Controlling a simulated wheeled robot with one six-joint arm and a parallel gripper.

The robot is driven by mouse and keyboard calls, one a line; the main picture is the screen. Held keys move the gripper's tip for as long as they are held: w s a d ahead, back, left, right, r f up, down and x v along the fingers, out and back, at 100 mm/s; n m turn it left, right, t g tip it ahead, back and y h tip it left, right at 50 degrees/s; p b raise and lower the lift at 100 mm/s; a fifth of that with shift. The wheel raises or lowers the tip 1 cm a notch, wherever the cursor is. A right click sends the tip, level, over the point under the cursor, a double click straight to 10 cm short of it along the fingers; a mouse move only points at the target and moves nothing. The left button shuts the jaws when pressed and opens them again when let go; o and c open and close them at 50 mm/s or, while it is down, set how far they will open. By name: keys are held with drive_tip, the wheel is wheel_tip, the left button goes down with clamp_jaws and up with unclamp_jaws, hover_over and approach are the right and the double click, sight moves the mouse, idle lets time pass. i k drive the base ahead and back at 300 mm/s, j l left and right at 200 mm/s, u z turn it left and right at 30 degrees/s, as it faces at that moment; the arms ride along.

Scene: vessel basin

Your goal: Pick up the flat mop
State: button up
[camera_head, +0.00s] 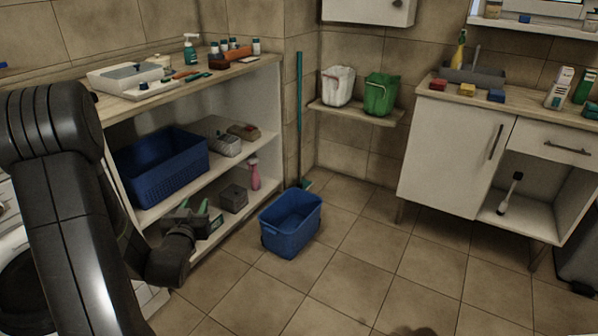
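The flat mop (299,118) stands upright in the back corner, right of the open shelf. It has a long, thin teal handle, and its small teal foot (305,184) rests on the floor, partly hidden behind the blue bucket. My gripper (192,216) is at the lower left, in front of the bottom shelf and well apart from the mop. It looks dark against dark and green items there, so its fingers cannot be made out clearly.
A blue bucket (291,226) stands on the floor between my gripper and the mop. The open shelf (262,100) holds a blue basket (160,168) and several small items. A wall shelf (352,113) with white and green buckets juts out right of the mop. The middle floor is clear.

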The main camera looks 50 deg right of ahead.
sight(304, 184)
drive_tip(key=l+u, duration=0.45)
drive_tip(key=l, duration=4.9)
drive_tip(key=i, duration=0.1)
